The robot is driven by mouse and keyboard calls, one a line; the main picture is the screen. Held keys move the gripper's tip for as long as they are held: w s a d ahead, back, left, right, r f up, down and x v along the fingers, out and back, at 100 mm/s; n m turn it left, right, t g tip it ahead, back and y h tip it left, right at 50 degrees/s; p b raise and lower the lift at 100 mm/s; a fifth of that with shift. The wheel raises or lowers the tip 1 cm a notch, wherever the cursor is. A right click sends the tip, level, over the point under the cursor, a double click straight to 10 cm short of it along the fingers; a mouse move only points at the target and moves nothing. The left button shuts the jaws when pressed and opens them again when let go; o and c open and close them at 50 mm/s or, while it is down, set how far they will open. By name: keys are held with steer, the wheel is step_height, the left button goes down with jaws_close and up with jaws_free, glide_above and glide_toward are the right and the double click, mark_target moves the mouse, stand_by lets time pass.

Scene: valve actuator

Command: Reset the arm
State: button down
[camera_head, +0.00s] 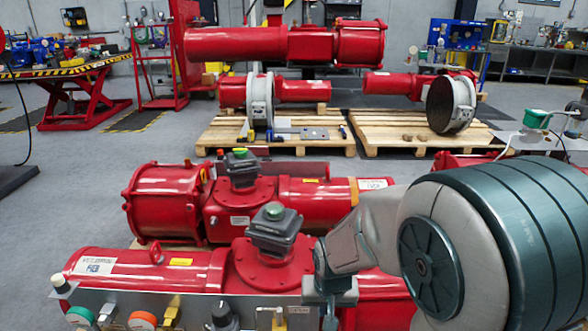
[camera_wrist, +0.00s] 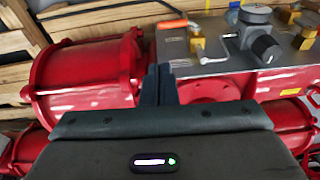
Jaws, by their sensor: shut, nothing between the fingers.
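My gripper (camera_wrist: 159,85) is shut and empty in the wrist view, its two dark fingers side by side. They point toward the edge of the grey control panel (camera_wrist: 195,57) on a red valve actuator (camera_wrist: 88,75). In the head view my arm reaches in from the right, over the nearest red actuator (camera_head: 130,262). The control panel (camera_head: 195,300) is along the bottom there, with a black knob (camera_head: 222,318) and a yellow valve (camera_head: 172,308). The knob (camera_wrist: 266,48) also shows in the wrist view. I cannot tell whether the fingers touch the panel.
A second red actuator (camera_head: 165,203) lies just behind the nearest one. Further back, more red actuators rest on wooden pallets (camera_head: 280,146). A red lift table (camera_head: 85,98) stands at left, a workbench (camera_head: 540,65) at the back right. Grey floor (camera_head: 60,200) is clear at left.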

steer(key=s+d+r+p, duration=0.2)
steer(key=s+r+p, duration=0.2)
steer(key=r, duration=0.5)
steer(key=s+d+r+p, duration=0.3)
steer(key=r+p, duration=0.3)
steer(key=r, duration=0.4)
steer(key=s+d+r+p, duration=0.3)
steer(key=s+r+p, duration=0.2)
steer(key=r, duration=0.5)
steer(key=shift+r+t+p, duration=0.25)
steer(key=shift+t+p, duration=0.05)
